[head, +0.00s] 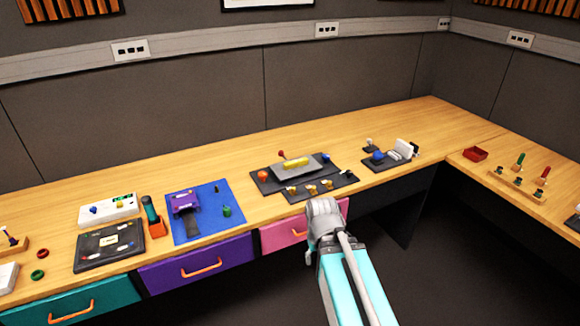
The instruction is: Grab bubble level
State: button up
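A yellow bar that looks like the bubble level (296,163) lies on a tilted grey plate (306,171), on a dark panel on the long wooden bench. It is small here, so its vial cannot be made out. My grey and turquoise arm rises from the bottom edge and ends in front of the pink drawer, below and nearer than the panel. No gripper fingers can be made out, so their opening is hidden. The arm's visible end is apart from the yellow bar and does not cover it.
A red-knobbed stick (281,154) and a blue knob (326,159) flank the plate. A black strip with several small brass-coloured parts (311,190) lies in front. A blue mat (208,225) is left, a dark device (379,158) right. Bare wood lies behind the panel.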

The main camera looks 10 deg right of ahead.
aim_at(299, 162)
jog(key=z, duration=0.1)
jog(key=i, duration=0.95)
jog(key=u, duration=0.05)
